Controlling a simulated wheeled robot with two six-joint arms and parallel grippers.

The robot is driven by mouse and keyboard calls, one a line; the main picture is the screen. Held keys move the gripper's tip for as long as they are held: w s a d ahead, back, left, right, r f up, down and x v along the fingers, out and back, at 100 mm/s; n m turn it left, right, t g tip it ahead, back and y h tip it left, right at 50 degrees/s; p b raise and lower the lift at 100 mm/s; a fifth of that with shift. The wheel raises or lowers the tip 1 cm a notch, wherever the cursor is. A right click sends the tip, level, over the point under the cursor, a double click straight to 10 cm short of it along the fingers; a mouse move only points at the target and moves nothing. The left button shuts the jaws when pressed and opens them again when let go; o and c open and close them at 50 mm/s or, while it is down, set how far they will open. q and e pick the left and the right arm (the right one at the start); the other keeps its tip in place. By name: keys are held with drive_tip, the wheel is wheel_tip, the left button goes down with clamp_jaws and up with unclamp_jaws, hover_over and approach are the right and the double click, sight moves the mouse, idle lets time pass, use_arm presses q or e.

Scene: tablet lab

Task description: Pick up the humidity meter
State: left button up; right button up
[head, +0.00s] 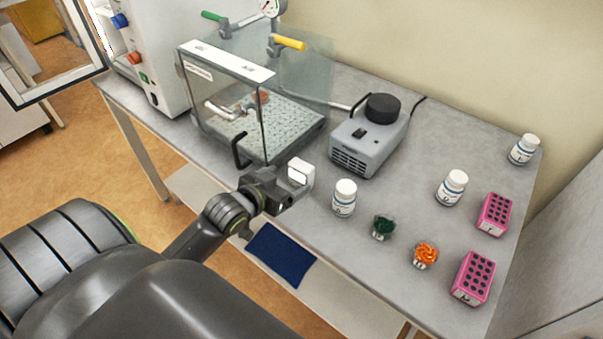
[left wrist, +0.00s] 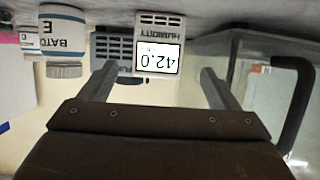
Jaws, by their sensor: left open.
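The humidity meter (head: 300,172) is a small white box on the bench, in front of the grey pump unit. In the left wrist view the meter (left wrist: 158,22) shows upside down, its display reading 42.0 under the word HUMIDITY. My left gripper (head: 280,192) is close in front of the meter. In the left wrist view the left gripper (left wrist: 157,80) is open, its fingers apart on either side of the meter's line, with nothing held between them. I cannot tell whether the fingertips reach beside the meter. My right gripper is not in view.
A clear chamber (head: 225,75) with a black handle (head: 240,152) stands close left of the meter. The grey pump (head: 365,140) is behind it. A white bottle (head: 344,198) stands to its right, then green (head: 383,227) and orange (head: 425,255) pieces and pink racks (head: 473,278).

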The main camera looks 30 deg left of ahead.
sight(297, 174)
use_arm(q)
drive_tip(key=x, duration=0.3)
drive_tip(key=shift+w+f, duration=0.1)
drive_tip(key=shift+w, duration=0.2)
drive_tip(key=shift+w+d+f+p, duration=0.1)
drive_tip(key=shift+w+p, duration=0.35)
drive_tip(key=shift+w, duration=0.05)
drive_tip(key=p+x, duration=0.1)
drive_tip(key=x, duration=0.2)
drive_tip(key=shift+d, duration=0.1)
drive_tip(key=shift+w+f, duration=0.3)
drive_tip(key=shift+w, duration=0.25)
drive_tip(key=c, duration=1.1)
